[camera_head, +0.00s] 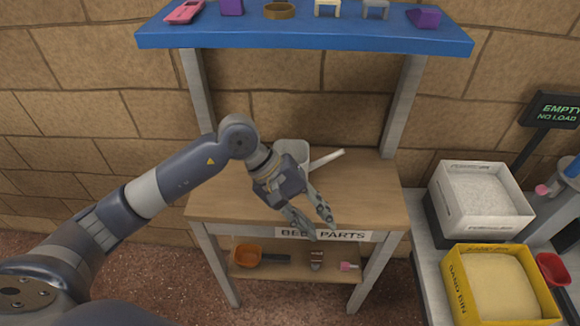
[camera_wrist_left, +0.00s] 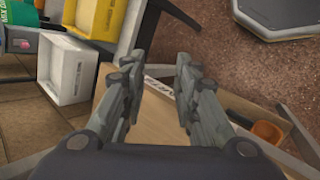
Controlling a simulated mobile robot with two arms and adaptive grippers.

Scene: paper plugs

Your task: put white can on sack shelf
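A whitish container (camera_head: 292,150) with a pale handle (camera_head: 326,159) stands on the wooden bench top (camera_head: 370,185), partly hidden behind my left gripper (camera_head: 319,229). I cannot tell whether it is the white can. No shelf is marked as a sack shelf and no sack shows. My left gripper is over the bench's front edge, its fingers apart and pointing down toward the front right. In the left wrist view, the left gripper (camera_wrist_left: 158,66) has nothing between its fingers. My right gripper is out of view.
A blue upper shelf (camera_head: 300,38) holds small coloured parts. A lower shelf (camera_head: 290,270) holds an orange scoop (camera_head: 246,255) and small items. At right are a white bin (camera_head: 480,195), a yellow sand bin (camera_head: 492,285) and a red cup (camera_head: 553,268). The bench's right side is clear.

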